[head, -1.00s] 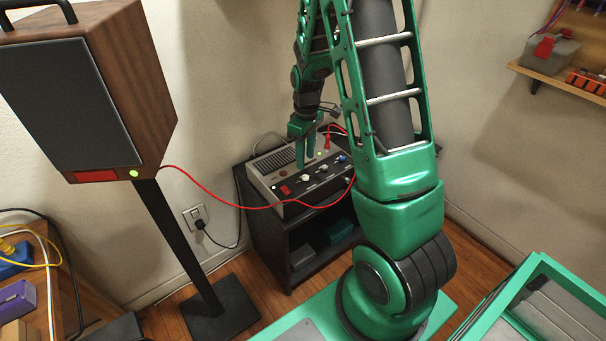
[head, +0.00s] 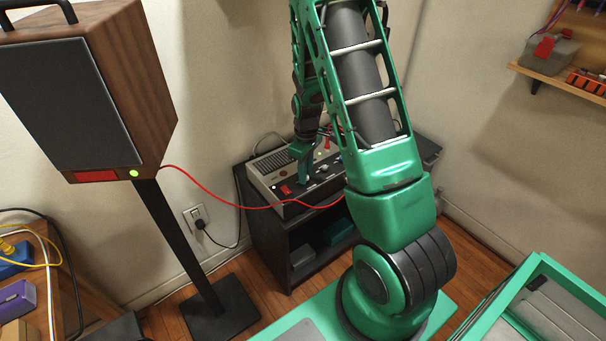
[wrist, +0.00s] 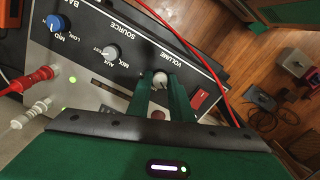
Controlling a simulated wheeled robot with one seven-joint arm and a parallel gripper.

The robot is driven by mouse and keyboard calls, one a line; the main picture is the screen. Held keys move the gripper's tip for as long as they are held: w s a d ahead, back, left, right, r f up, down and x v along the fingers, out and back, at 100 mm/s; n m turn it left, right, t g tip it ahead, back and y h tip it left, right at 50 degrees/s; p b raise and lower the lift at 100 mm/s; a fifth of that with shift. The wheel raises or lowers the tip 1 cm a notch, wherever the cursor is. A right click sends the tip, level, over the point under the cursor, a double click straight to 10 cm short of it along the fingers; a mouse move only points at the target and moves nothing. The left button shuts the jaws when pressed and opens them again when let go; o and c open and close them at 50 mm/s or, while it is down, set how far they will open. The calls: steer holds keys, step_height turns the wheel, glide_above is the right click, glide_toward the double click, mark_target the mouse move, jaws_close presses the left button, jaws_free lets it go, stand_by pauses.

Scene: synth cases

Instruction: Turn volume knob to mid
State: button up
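The amplifier (head: 268,168) stands on a black shelf unit, its control panel facing up and forward. In the wrist view, the pale volume knob (wrist: 159,79) sits beside the VOLUME label, between my gripper's two green fingers (wrist: 160,88). The fingers are apart, one on each side of the knob; I cannot tell whether they touch it. The knob's pointer setting is hard to read. In the head view, my gripper (head: 304,170) is down at the panel and hides the volume knob.
A source knob (wrist: 111,52), a blue knob (wrist: 56,22) and a red switch (wrist: 199,99) share the panel. Red (wrist: 30,79) and white (wrist: 32,114) plugs stand near it. A red cable (head: 235,202) hangs between the speaker (head: 80,95) and the amplifier. The shelf unit (head: 268,240) stands against the wall.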

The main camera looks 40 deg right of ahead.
jaws_close()
steer(key=shift+a, duration=0.2)
steer(key=shift+d, duration=0.15)
steer(key=m, duration=0.5)
steer(key=shift+m, duration=0.3)
steer(key=m, duration=0.5)
steer(key=shift+m, duration=0.4)
steer(key=shift+w, duration=0.1)
steer(key=o, duration=0.7)
jaws_free()
